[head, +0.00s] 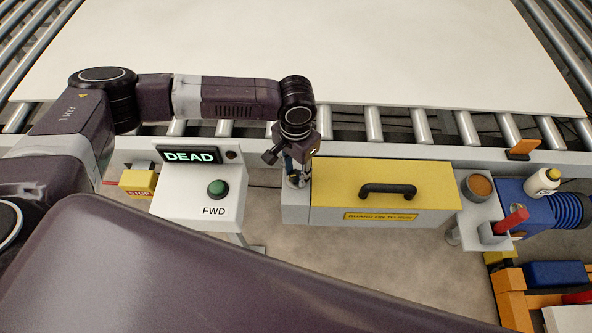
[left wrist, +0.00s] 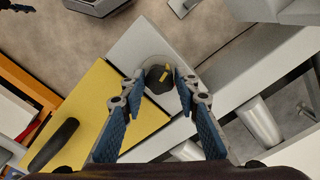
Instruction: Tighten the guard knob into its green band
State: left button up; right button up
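The guard knob (left wrist: 159,79) is dark with a yellow pointer mark. In the left wrist view it sits on a pale round plate on the grey end block beside the yellow guard cover (left wrist: 98,98). My left gripper (left wrist: 160,76) points down over it, with one blue-padded finger on each side. The fingers are spread, and I cannot tell whether the tips touch the knob. In the head view my left gripper (head: 297,178) is at the left end of the guard cover (head: 340,181) and hides the knob. No green band can be made out.
The guard cover has a black handle (head: 388,190). Left of it stands a control box with a DEAD display (head: 190,156), a green button (head: 217,188) and a yellow STOP box (head: 138,182). A red-handled lever (head: 512,220) is at right. Conveyor rollers (head: 420,125) run behind.

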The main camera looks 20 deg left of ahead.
pick_arm(q)
jog(key=c, duration=0.6)
jog(key=shift+o, duration=0.2)
jog(key=shift+r+m+p, duration=0.1)
jog(key=shift+m+p, duration=0.2)
jog(key=shift+p, duration=0.1)
jog(key=shift+r+m+p, duration=0.1)
jog(key=shift+m+p, duration=0.4)
jog(key=shift+p, duration=0.1)
jog(key=m+p, duration=0.2)
jog(key=shift+m, duration=0.4)
jog(key=shift+m+p, duration=0.65)
jog(key=shift+m, duration=0.25)
pick_arm(e)
jog(key=shift+s+d+r, duration=0.1)
jog(key=shift+r, duration=1.25)
jog(key=shift+s+r, duration=0.1)
jog(key=shift+r, duration=1.2)
pick_arm(q)
jog(key=shift+w, duration=0.1)
jog(key=o, duration=1.1)
jog(key=shift+o, duration=0.2)
